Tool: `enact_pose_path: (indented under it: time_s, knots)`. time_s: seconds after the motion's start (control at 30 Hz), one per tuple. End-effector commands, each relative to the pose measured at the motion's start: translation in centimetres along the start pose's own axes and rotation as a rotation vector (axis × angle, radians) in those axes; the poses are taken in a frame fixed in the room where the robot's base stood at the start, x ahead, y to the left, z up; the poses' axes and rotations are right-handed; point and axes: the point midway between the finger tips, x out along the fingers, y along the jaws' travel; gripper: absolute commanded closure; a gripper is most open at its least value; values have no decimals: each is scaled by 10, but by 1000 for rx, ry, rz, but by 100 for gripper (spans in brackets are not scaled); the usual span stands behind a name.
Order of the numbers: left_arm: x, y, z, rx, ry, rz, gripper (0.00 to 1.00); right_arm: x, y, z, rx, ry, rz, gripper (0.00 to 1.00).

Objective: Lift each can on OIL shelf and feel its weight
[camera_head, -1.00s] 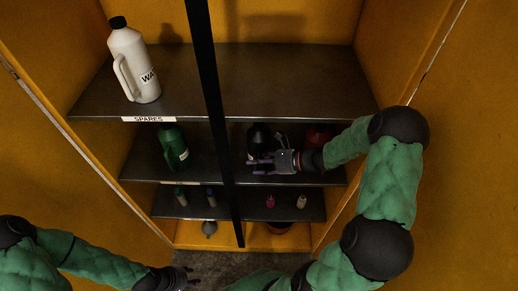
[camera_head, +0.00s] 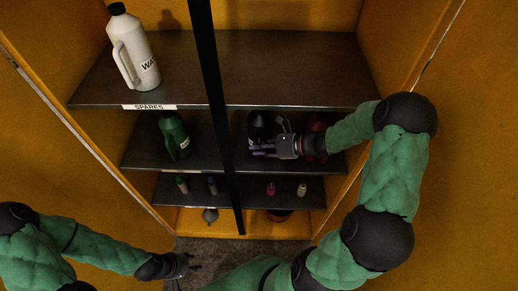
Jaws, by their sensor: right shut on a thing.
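A black can (camera_head: 259,124) stands on the middle shelf (camera_head: 213,160) of the orange cabinet, right of the dark post. My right gripper (camera_head: 264,150) is at its front, shut on the black can; the fingers cover its lower part. I cannot tell whether the can is off the shelf. A green can (camera_head: 174,134) stands left of the post on the same shelf. A red item (camera_head: 318,122) behind my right forearm is mostly hidden. My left gripper (camera_head: 192,266) is low at the front, away from the shelves; its opening is unclear.
A white jug (camera_head: 133,50) stands on the upper shelf (camera_head: 280,75), which carries a SPARES label (camera_head: 149,107). A dark vertical post (camera_head: 208,75) divides the front. Several small bottles stand on the lower shelf (camera_head: 240,190). A grey rounded item (camera_head: 210,215) is at the bottom.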

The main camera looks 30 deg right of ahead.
Motion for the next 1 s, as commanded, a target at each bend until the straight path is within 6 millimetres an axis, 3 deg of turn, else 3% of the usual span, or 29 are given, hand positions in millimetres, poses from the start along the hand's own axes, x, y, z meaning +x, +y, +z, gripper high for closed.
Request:
enact_pose_path:
  time_s: [0.13, 0.27, 0.8, 1.0]
  knots:
    - [-3, 1, 0, 0, 0, 0, 60, -8, -1, 19, -7, -3, -3, 100]
    - [-1, 0, 0, 0, 0, 0, 60, -10, 20, 13, -1, -2, 0, 100]
    - [0, 0, 0, 0, 0, 0, 60, -31, 134, 4, 0, -2, -3, 100]
    - [0, 0, 0, 0, 0, 0, 60, -36, 162, 2, -3, -1, -3, 100]
